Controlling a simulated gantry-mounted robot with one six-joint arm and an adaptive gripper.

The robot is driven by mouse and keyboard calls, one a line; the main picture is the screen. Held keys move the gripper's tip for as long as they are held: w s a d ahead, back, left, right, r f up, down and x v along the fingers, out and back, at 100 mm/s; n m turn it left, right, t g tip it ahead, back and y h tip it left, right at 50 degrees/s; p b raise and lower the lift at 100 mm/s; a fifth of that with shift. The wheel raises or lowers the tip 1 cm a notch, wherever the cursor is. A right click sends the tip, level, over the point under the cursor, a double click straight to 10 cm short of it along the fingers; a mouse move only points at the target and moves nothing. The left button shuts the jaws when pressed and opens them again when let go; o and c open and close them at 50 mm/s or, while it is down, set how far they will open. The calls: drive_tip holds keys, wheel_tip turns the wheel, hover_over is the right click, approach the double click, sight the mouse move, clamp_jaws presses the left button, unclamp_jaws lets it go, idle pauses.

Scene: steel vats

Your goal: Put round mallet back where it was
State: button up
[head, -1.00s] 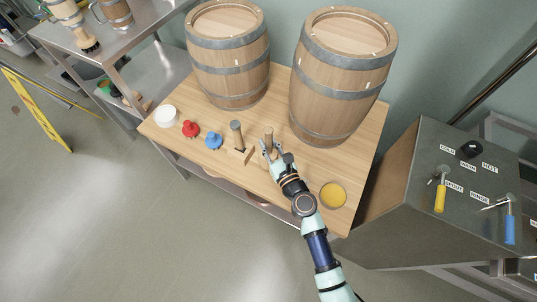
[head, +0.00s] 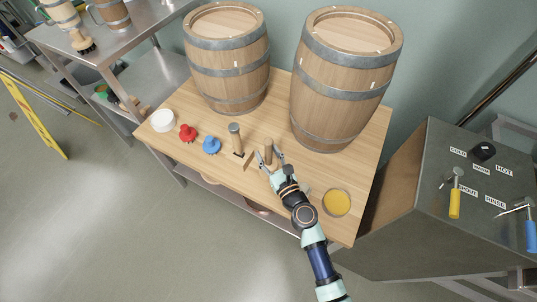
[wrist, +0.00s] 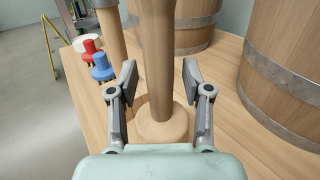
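A plain wooden piece with a round shaft and wide round base, which looks like the round mallet (head: 268,150), stands upright on the wooden table. In the wrist view the round mallet (wrist: 158,60) rises between my fingers, its base on the tabletop. My gripper (head: 271,158) is open around its shaft, with a gap on each side in the wrist view (wrist: 160,82). A second wooden-handled tool with a grey top (head: 236,140) stands just to the left, a small wooden block by its foot.
Two barrels (head: 228,70) (head: 340,95) stand at the back of the table. A yellow-filled bowl (head: 336,202) sits right, near my arm.

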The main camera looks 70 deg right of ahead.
drive_tip(key=shift+r+p, duration=0.3)
drive_tip(key=shift+p, duration=0.05)
drive_tip(key=v, duration=1.2)
drive_tip(key=shift+b, duration=0.4)
